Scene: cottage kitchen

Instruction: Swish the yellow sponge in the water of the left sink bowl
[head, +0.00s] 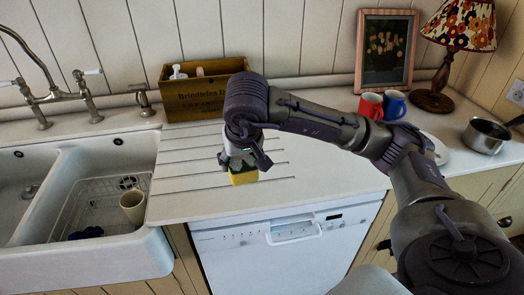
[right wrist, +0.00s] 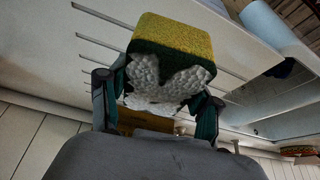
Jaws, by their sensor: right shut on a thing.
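My right gripper (head: 241,163) is above the grooved drainer part of the worktop, right of the sink. It is shut on the yellow sponge (head: 243,178), which hangs below the fingers. In the right wrist view the sponge (right wrist: 175,38) is yellow with a dark green layer, and lumpy white foam covers its near side between the fingers. The left sink bowl (head: 12,190) is at the left edge of the head view, partly cut off; I cannot tell the water in it. My left gripper is not in view.
The right sink bowl (head: 62,225) holds a wire rack, a cream cup (head: 132,206) and a dark blue item (head: 86,233). A bridge tap (head: 45,92) stands behind the bowls. A wooden box (head: 200,88) stands behind the drainer; red (head: 370,105) and blue (head: 394,104) mugs stand right.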

